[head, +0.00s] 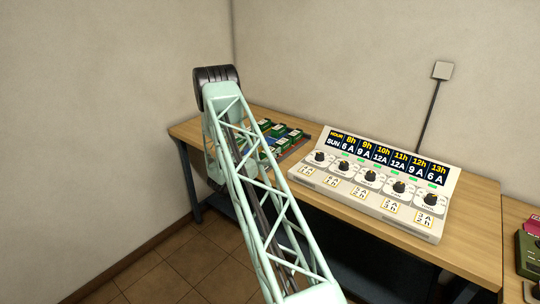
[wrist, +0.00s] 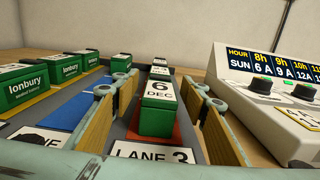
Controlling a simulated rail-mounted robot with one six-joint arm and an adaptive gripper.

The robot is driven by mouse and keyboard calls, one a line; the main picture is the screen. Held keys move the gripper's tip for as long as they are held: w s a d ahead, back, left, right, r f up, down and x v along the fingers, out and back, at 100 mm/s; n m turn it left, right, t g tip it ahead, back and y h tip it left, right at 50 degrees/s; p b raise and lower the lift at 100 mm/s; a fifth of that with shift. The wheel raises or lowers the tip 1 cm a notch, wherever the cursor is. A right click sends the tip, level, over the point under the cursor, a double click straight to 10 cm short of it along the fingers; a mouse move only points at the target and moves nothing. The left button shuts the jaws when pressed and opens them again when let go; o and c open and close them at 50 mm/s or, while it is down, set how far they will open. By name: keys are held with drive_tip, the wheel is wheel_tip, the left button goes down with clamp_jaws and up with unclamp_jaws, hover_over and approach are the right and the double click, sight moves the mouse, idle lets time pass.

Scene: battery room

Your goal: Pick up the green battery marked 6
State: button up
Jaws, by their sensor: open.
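The green battery marked 6 (wrist: 157,118) stands in the wrist view, with "6 DEC" on its pale top. It sits over an orange-red patch in the lane labelled LANE 3. My gripper (wrist: 160,100) is open, with one tan-padded finger to the left of the battery and one to the right. Gaps show between the battery and both fingers, and the battery looks a little beyond them. In the head view my arm hides the gripper, and I cannot tell which green battery there is the 6.
Several green "Ionbury" batteries (wrist: 70,67) stand to the left beside a blue strip. More batteries stand behind the 6 in its lane. A white control panel (head: 375,178) with knobs and an hour display stands close on the right of the wooden table (head: 450,248).

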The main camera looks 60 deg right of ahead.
drive_tip(key=c, duration=1.2)
drive_tip(key=shift+r, duration=0.2)
drive_tip(key=shift+r, duration=1.45)
drive_tip(key=shift+a+r, duration=0.1)
drive_tip(key=shift+r, duration=0.15)
drive_tip(key=s+a, duration=0.2)
drive_tip(key=a, duration=0.3)
drive_tip(key=s+a+r, duration=0.1)
drive_tip(key=s+a, duration=0.1)
drive_tip(key=a, duration=0.2)
drive_tip(key=s+a+p, duration=0.1)
drive_tip(key=s+a, duration=0.1)
drive_tip(key=a, duration=0.3)
drive_tip(key=shift+a+r, duration=0.15)
drive_tip(key=shift+a, duration=0.15)
